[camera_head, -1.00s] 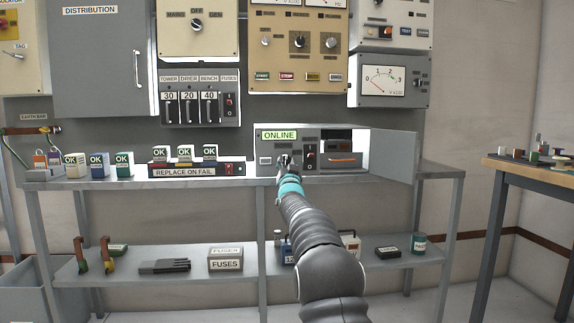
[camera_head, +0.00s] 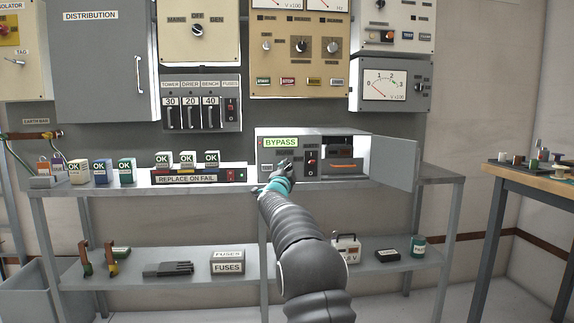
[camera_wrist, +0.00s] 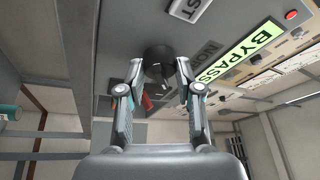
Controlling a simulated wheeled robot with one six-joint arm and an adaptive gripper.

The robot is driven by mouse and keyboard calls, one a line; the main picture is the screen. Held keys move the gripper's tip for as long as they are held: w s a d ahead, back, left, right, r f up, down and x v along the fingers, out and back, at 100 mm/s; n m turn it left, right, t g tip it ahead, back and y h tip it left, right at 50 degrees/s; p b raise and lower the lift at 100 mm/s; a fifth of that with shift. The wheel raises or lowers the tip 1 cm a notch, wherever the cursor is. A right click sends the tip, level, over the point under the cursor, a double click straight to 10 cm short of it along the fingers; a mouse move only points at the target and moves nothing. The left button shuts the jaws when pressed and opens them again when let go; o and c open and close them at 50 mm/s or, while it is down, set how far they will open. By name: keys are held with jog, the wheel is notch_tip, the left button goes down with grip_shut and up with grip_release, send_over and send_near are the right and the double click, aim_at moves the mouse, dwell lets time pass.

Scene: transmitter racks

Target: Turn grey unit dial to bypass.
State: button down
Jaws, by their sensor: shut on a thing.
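The grey unit (camera_head: 297,150) stands on the bench shelf, its right door swung open. Its lit green label (camera_head: 281,142) reads BYPASS, and the same label shows in the wrist view (camera_wrist: 240,50). My gripper (camera_head: 284,166) is at the unit's front, below the label. In the wrist view my gripper (camera_wrist: 158,72) has its two fingers on either side of the dark round dial (camera_wrist: 158,56), shut on it. The dial's pointer and part of its markings are hidden by the fingers.
A red-marked switch (camera_head: 311,162) sits just right of the dial. The open door (camera_head: 395,163) juts out at the right. A REPLACE ON FAIL tray (camera_head: 198,177) with OK blocks stands to the left. A wooden table (camera_head: 540,178) is at the far right.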

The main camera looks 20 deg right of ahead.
jog(key=shift+r+m+g+p, duration=0.2)
jog(key=shift+m+g+p, duration=0.3)
jog(key=shift+m+p, duration=0.45)
jog(key=shift+f+m, duration=0.1)
jog(key=shift+m, duration=0.15)
jog(key=c, duration=0.8)
grip_release()
jog(key=shift+o, duration=0.2)
jog(key=shift+a, duration=0.1)
jog(key=v, duration=1.2)
